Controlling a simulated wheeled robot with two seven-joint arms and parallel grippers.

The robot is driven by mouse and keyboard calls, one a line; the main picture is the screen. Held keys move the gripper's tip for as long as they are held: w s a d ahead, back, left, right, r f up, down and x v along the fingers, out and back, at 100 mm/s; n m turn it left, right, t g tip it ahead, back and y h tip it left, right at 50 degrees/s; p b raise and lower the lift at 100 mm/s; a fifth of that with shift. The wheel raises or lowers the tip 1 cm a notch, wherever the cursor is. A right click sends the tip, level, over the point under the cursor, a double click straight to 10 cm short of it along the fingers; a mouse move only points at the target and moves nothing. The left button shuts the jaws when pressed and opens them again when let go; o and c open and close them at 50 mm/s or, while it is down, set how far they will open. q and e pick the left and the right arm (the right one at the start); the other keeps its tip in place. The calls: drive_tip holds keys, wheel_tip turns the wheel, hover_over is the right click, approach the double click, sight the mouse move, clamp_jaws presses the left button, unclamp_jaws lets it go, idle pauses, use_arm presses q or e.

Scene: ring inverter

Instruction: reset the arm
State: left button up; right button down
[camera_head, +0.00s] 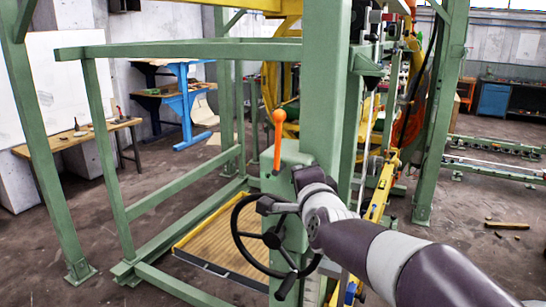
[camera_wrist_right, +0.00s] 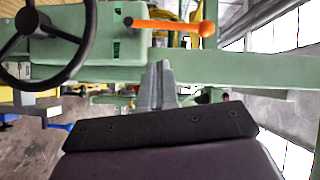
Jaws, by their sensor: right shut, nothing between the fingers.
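My right arm comes in from the lower right in the head view, and its wrist is in front of the green machine post, just above and right of the black handwheel (camera_head: 240,255). The wrist overlaps part of the wheel's rim. In the right wrist view my right gripper (camera_wrist_right: 160,84) is shut and empty, its grey fingers pointing at the green post (camera_wrist_right: 240,68). An orange lever (camera_head: 278,138) stands upright above the wheel; it also shows in the right wrist view (camera_wrist_right: 170,26), apart from the fingers. My left gripper is in neither view.
Green frame beams (camera_head: 155,200) surround the machine on the left. A slatted wooden platform (camera_head: 215,235) lies on the floor behind the wheel. A wooden bench (camera_head: 75,138) and a blue workbench (camera_head: 182,100) stand farther back. Open floor shows at right.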

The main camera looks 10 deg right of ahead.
drive_tip(key=s+f+n+g+y, duration=0.1)
drive_tip(key=s+f+n+g, duration=0.25)
drive_tip(key=f, duration=0.45)
drive_tip(key=s+f+n+g, duration=0.3)
drive_tip(key=f+n, duration=0.2)
drive_tip(key=f, duration=0.3)
drive_tip(key=s+d+f+n+g, duration=0.1)
drive_tip(key=s+f+n+g, duration=0.2)
drive_tip(key=s+f, duration=0.5)
drive_tip(key=s+d+f+n+g+h, duration=0.1)
drive_tip(key=s+f+n+g, duration=0.3)
drive_tip(key=s, duration=0.8)
wheel_tip(320, 180, down, 4)
drive_tip(key=shift+s+d+f+g, duration=0.25)
drive_tip(key=shift+d+g, duration=0.2)
drive_tip(key=shift+g, duration=0.8)
drive_tip(key=shift+n, duration=0.25)
